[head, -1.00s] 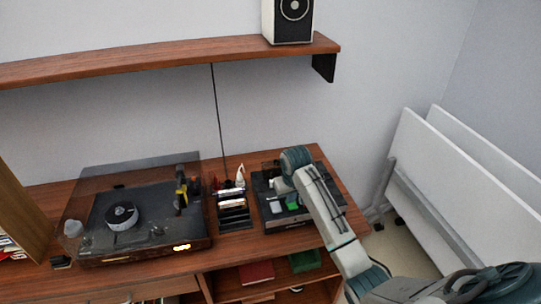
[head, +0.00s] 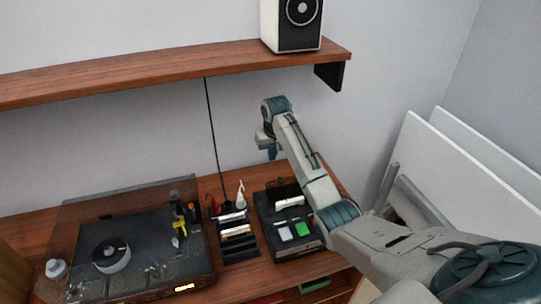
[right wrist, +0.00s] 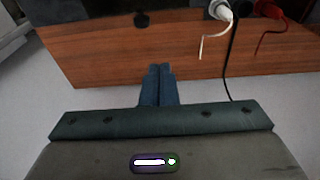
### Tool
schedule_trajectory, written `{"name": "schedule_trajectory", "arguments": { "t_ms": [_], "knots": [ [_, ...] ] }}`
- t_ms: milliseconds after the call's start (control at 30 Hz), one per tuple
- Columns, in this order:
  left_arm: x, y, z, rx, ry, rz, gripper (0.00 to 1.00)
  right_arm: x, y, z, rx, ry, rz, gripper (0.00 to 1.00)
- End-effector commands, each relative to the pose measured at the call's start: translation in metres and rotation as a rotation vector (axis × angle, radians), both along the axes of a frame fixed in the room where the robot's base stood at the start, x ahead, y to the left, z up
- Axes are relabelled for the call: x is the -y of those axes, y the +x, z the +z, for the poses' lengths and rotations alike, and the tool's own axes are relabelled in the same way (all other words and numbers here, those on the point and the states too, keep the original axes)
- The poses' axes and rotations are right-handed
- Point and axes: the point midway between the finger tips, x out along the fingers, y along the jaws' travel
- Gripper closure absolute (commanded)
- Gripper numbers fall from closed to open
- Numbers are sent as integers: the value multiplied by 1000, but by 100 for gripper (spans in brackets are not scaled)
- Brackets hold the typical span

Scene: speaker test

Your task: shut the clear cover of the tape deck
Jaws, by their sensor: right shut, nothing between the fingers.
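The tape deck (head: 264,219) is a dark box on the right part of the wooden desk. Its top shows a white piece (head: 290,202), a pale square and a green square (head: 302,229). I cannot clearly make out its clear cover or how far open it is. My right gripper (head: 272,154) is above the deck's far side, apart from it, fingers pointing down. It is shut and empty; the right wrist view shows its two fingers together (right wrist: 158,72) over the desk's edge. My right forearm hides the deck's right side. My left gripper is out of view.
A turntable (head: 150,245) with a smoky see-through lid stands at the left. A black rack (head: 240,246) with small items and a white bottle (head: 241,194) stands between it and the deck. A shelf (head: 180,70) with a speaker (head: 291,25) hangs above. White panels (head: 460,170) lean at right.

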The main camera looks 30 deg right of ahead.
Motion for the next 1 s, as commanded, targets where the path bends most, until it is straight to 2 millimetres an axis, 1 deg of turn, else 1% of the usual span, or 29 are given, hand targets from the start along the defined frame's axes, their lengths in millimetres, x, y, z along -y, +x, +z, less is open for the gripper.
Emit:
{"name": "schedule_trajectory", "arguments": {
  "t_ms": [33,100,200,333,433,500,600,667,833,1000],
  "knots": [
    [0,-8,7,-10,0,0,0,0,1,-7,-5,1,0,100],
    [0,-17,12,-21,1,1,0,0,2,-21,-7,2,0,100],
    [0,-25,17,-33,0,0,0,1,6,-40,-6,3,-1,100],
    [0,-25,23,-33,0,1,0,2,9,-62,-3,2,0,100],
    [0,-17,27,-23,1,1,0,2,11,-76,-4,1,1,100],
    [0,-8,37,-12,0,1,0,1,4,-72,0,-1,2,100],
    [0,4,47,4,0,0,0,-1,-7,-70,-1,-1,1,100],
    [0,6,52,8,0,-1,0,-3,-12,-69,0,-1,1,100],
    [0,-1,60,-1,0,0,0,-5,-23,-69,-1,-1,1,100],
    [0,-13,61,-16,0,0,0,-6,-27,-69,0,-1,1,100]
  ]
}}
